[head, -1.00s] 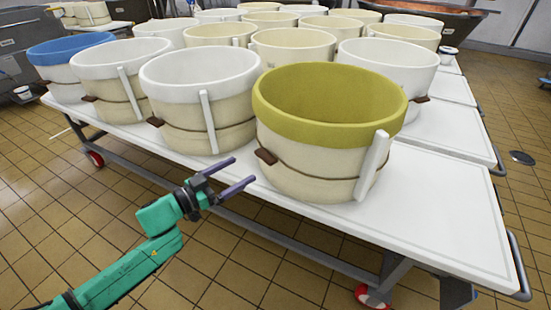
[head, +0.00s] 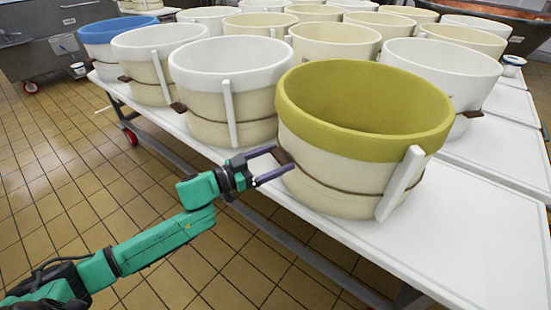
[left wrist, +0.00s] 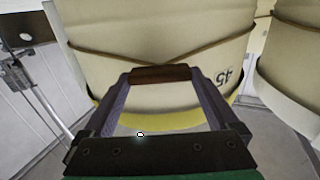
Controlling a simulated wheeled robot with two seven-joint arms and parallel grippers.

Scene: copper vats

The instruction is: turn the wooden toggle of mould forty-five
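Mould forty-five is the cream tub with the olive-yellow rim (head: 365,110) at the front of the table; its number shows upside down in the left wrist view (left wrist: 240,50). Its brown wooden toggle (left wrist: 162,73) sits on the cord around the tub and is partly hidden by a finger in the head view. My left gripper (head: 284,158) is open at the toggle. In the left wrist view the fingertips (left wrist: 162,77) are on either side of the toggle, with the toggle between them. I cannot tell whether they touch it. My right gripper is not in view.
A white-rimmed mould (head: 230,85) stands to the left of it, with several more moulds behind. The white table (head: 440,240) is clear at the front right. An upright white slat (head: 400,183) leans on the mould's right side.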

